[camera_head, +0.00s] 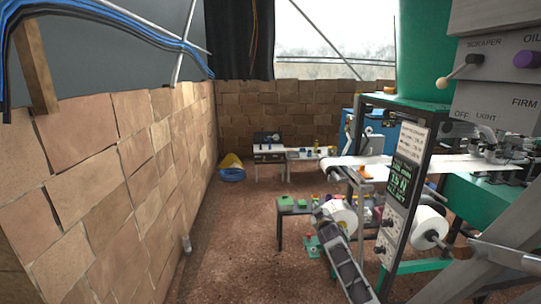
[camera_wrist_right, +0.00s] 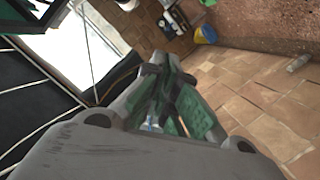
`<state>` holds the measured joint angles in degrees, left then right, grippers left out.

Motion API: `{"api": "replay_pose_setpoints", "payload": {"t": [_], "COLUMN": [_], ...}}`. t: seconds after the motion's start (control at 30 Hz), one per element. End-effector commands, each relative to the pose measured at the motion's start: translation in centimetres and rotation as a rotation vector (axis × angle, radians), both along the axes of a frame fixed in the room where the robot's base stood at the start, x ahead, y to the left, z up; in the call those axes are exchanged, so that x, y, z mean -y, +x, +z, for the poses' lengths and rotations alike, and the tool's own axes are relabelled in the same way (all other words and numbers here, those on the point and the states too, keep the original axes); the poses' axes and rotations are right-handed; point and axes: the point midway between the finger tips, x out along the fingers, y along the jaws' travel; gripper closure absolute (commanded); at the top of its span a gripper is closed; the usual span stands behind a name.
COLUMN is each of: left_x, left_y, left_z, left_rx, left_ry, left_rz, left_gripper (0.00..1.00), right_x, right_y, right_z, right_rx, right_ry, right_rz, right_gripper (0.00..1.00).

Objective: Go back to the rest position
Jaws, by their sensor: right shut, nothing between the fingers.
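My right gripper (camera_wrist_right: 165,78) shows in the middle of the right wrist view, with dark and green finger parts drawn together. It is shut and empty. In the head view, grey metal parts reach in at the lower right, in front of the green machine; I cannot clearly make out the fingertips there. My left gripper is in neither view.
A green machine (camera_head: 490,205) with a control panel (camera_head: 403,180) and white paper roll (camera_head: 428,226) stands close on the right. A brick wall (camera_head: 90,190) runs along the left. A blue tub (camera_head: 232,174) stands farther back. The floor (camera_head: 232,245) between is mostly clear.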

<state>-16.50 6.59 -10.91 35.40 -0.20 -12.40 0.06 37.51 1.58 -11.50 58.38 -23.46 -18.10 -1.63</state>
Motion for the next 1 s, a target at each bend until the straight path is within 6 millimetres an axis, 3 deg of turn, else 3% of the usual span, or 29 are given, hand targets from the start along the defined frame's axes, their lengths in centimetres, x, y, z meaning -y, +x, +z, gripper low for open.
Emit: {"api": "replay_pose_setpoints", "payload": {"t": [0.03, 0.1, 0.47, 0.77, 1.0], "left_x": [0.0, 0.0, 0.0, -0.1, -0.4], "left_y": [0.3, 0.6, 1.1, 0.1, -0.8], "left_z": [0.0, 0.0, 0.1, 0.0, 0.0], "left_rx": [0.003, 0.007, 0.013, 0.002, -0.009], "left_ry": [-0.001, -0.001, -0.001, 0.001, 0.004], "left_rz": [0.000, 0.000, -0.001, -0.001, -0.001], "left_gripper": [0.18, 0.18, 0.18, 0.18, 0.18], "right_x": [0.1, 0.3, 1.4, 2.9, 4.1], "right_y": [-0.6, -1.4, -7.6, -15.1, -22.5], "right_z": [-2.7, -5.8, -21.2, -32.8, -41.1], "right_rx": [-0.032, -0.071, -0.268, -0.433, -0.568], "right_ry": [0.033, 0.072, 0.225, 0.299, 0.332], "right_rz": [0.001, 0.002, -0.027, -0.079, -0.127], "right_gripper": [1.00, 1.00, 1.00, 1.00, 1.00]}}
